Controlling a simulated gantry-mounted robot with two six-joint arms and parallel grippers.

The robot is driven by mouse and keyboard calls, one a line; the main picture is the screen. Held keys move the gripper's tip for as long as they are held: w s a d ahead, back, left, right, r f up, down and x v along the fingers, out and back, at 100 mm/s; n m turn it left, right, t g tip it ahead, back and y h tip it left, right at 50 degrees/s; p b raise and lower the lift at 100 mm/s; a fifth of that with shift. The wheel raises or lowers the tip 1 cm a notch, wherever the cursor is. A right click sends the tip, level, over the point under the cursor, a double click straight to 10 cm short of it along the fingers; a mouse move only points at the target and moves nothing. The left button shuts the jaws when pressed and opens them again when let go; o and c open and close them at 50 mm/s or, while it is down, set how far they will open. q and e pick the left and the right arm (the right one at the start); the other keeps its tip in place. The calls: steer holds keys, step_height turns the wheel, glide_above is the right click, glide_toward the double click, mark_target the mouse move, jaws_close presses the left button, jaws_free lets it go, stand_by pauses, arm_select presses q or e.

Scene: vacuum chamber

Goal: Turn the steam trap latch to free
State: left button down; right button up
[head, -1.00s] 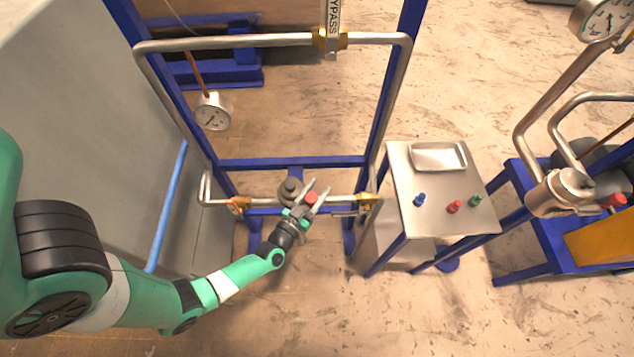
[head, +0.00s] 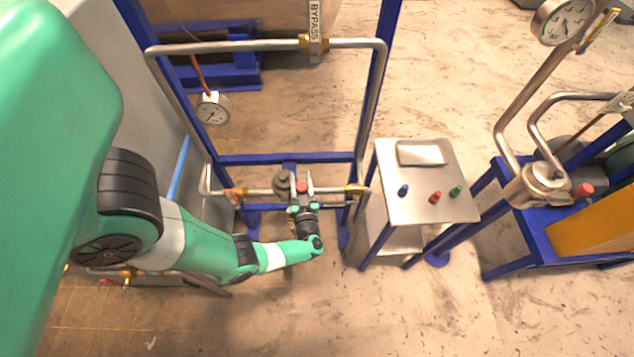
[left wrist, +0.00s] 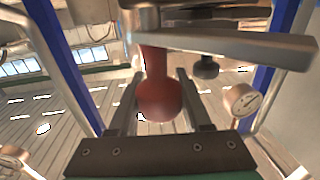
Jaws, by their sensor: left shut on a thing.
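The steam trap (head: 283,184) is a grey round body on the low horizontal pipe of the blue frame. The red latch knob (head: 302,186) sits on this pipe just right of the trap. My left gripper (head: 303,193) reaches it from the front and is shut on it. In the left wrist view, the red knob (left wrist: 160,97) stands between the two fingers of the left gripper (left wrist: 158,88), below a metal bar. The fingers' contact with the knob is partly hidden. My right gripper is not in view.
The bypass pipe (head: 240,46) and blue posts rise around the low pipe. A gauge (head: 212,108) hangs at left. Open floor lies in front.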

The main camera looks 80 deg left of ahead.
arm_select(q)
steer(key=shift+g, duration=0.3)
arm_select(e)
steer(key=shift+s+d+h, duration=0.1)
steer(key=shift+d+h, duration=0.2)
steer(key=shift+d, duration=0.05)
arm_select(q)
steer(key=shift+c, duration=1.7)
jaws_free()
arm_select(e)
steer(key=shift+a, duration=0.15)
